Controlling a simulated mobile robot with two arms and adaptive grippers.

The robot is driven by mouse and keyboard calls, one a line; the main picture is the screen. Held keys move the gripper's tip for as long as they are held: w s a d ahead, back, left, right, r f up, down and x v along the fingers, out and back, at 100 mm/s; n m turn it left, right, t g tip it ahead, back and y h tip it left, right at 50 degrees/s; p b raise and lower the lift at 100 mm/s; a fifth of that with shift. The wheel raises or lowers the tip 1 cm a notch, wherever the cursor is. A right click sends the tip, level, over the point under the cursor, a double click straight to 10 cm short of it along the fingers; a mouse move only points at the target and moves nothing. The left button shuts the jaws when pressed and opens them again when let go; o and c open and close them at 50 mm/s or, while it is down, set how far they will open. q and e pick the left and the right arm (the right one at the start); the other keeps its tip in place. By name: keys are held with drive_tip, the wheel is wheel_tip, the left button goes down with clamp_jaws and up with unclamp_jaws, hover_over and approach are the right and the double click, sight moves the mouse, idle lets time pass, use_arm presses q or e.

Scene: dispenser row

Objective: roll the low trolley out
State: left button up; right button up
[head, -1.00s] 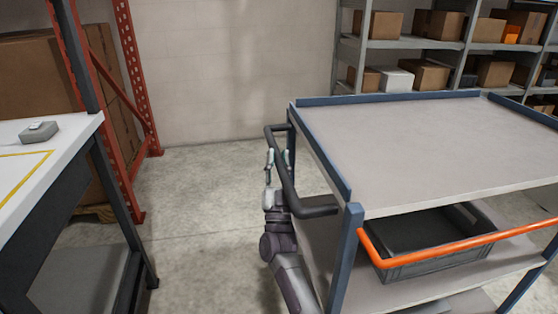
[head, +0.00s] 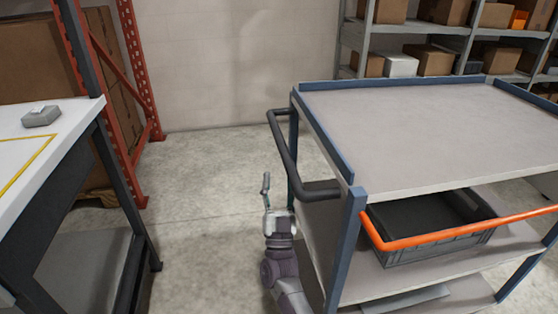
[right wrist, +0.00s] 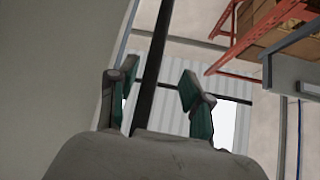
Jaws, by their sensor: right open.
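The trolley (head: 420,135) stands at the right in the head view, with a grey top, blue frame and lower shelves. Its dark push handle (head: 283,150) juts from its left end, and an orange bar (head: 450,235) runs along its near side. My right gripper (head: 278,190) is open and upright, below and beside the handle, close to the trolley's left end; one finger is partly hidden. In the right wrist view its fingers (right wrist: 160,88) are spread, with a dark bar between them in the picture; I cannot tell its depth. My left gripper is not in view.
A grey crate (head: 425,225) sits on the trolley's middle shelf. A white-topped workbench (head: 60,140) stands at the left, with a red rack (head: 135,90) behind it. Shelves with boxes (head: 430,62) stand at the back right. Concrete floor (head: 200,180) is clear between bench and trolley.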

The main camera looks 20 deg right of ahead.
drive_tip(key=shift+v, duration=1.3)
